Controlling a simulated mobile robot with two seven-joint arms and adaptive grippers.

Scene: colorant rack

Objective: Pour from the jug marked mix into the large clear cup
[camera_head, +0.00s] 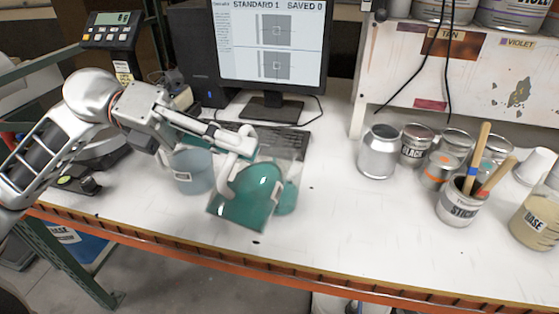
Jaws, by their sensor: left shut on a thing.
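The jug (243,200) holds teal liquid and is strongly tilted, its lower edge towards the table's front. My left gripper (234,152) is shut on the jug at its upper left side. A pale label edge shows on the jug's right, too small to read. The large clear cup (289,183) stands upright just behind and to the right of the jug. Teal liquid shows in its lower part, and the jug hides its left side. I cannot make out a stream between them. My right gripper is not in view.
A grey-blue translucent container (193,171) stands left of the jug, partly behind my arm. A keyboard (285,138) and monitor (268,45) are behind. A silver can (378,152), several tins and a stick can (458,204) stand right. The table's front middle is clear.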

